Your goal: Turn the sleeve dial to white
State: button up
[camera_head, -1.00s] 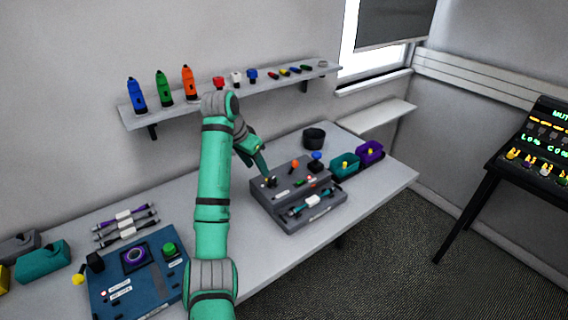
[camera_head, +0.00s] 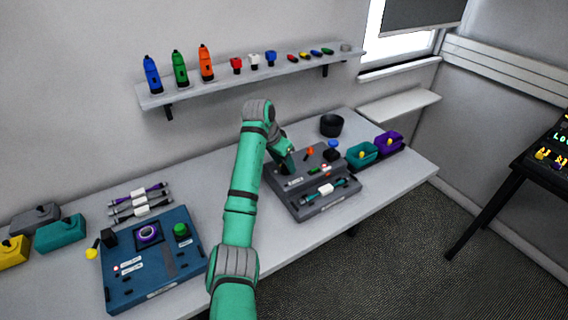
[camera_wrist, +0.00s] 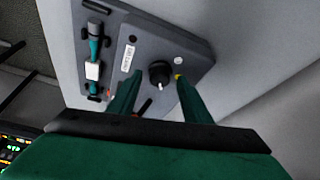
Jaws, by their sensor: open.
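The grey sleeve device (camera_head: 345,203) stands on the table beyond my arm, and its panel also fills the top of the wrist view (camera_wrist: 139,25). The sleeve dial (camera_wrist: 159,72) is a round black knob with a light pointer mark on the side nearer my gripper. A white dot (camera_wrist: 178,60) and a yellow dot (camera_wrist: 179,76) sit on the panel to its right. My gripper (camera_wrist: 157,79) is open, with one finger on each side of the dial; I cannot tell whether they touch it. In the head view my gripper (camera_head: 287,168) hides the dial.
A white-sleeved cable (camera_head: 326,189) lies in the device's front. An orange lever (camera_head: 309,152) and a blue knob (camera_head: 333,145) rise behind. A blue panel (camera_head: 150,285) lies left.

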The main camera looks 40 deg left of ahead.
jog(key=shift+w+f, duration=0.1)
jog(key=shift+f, duration=0.15)
jog(key=c, duration=1.1)
jog(key=shift+o, duration=0.2)
